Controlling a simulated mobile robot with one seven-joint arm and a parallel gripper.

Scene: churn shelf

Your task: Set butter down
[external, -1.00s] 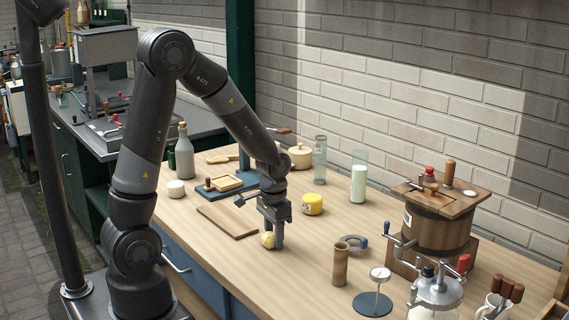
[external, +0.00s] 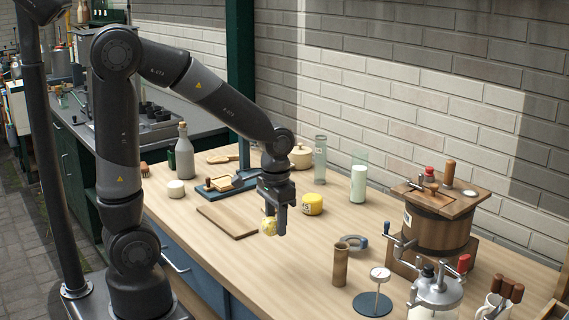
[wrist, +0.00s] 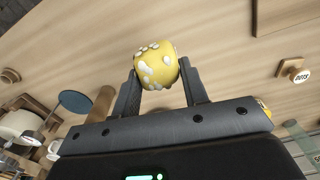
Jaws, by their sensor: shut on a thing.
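The butter (external: 269,226) is a small yellow lump with white specks. My gripper (external: 276,228) is shut on it and holds it a little above the wooden table, to the right of a flat wooden board (external: 227,221). In the wrist view the butter (wrist: 156,66) sits between the two fingertips of my gripper (wrist: 160,88), with its white patches showing. The fingers hide part of it in the external view.
A blue tray (external: 231,188) with a wooden mould lies behind the board. Table in front is clear.

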